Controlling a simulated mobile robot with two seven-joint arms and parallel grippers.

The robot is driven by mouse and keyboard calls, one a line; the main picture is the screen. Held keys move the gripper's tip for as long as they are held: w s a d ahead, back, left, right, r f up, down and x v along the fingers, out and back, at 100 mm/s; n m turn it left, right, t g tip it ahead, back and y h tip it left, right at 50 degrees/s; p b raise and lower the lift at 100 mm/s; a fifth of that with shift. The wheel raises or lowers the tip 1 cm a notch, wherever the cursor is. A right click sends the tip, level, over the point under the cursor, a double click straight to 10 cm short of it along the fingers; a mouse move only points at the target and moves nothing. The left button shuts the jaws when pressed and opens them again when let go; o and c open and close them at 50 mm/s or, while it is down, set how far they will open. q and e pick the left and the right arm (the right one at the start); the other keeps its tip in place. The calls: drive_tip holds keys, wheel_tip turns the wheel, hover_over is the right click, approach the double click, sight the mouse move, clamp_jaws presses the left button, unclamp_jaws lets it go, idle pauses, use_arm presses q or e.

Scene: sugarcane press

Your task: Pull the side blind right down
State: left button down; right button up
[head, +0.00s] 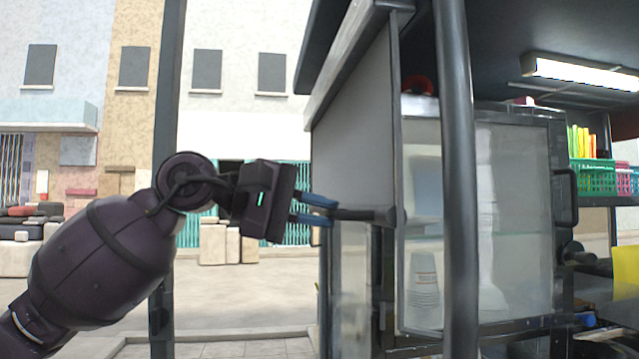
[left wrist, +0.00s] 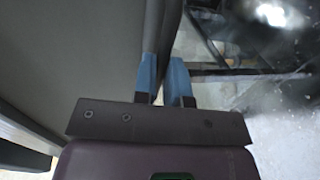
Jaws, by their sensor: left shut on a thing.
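The side blind (head: 352,130) is a plain grey sheet hanging from a long casing (head: 345,55) under the stall roof. Its lower edge is about level with my gripper, and the side below it is open. A dark bar (head: 366,214) runs along that lower edge. My left gripper (head: 329,211) is shut on the near-left end of this bar, with blue fingertips around it. In the left wrist view, the fingers (left wrist: 164,78) flank the dark bar, and the grey sheet (left wrist: 75,55) fills the left side. My right gripper is not in view.
A dark post (head: 457,180) stands in front of a glass cabinet (head: 520,215) with stacked cups (head: 424,285). Another post (head: 166,100) stands behind my left arm. Baskets (head: 592,177) sit on a shelf at the right.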

use_arm(q)
wheel_tip(320, 180, down, 8)
drive_tip(key=b, duration=0.2)
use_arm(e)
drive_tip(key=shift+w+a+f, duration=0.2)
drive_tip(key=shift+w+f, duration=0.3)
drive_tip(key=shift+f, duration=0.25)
use_arm(q)
drive_tip(key=c, duration=1.2)
unclamp_jaws()
drive_tip(key=shift+o, duration=0.2)
drive_tip(key=shift+r, duration=0.1)
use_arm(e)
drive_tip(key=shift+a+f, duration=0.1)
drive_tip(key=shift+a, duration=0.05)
use_arm(q)
drive_tip(key=v, duration=1)
drive_tip(key=shift+a+b, duration=0.35)
drive_tip(key=shift+a, duration=0.05)
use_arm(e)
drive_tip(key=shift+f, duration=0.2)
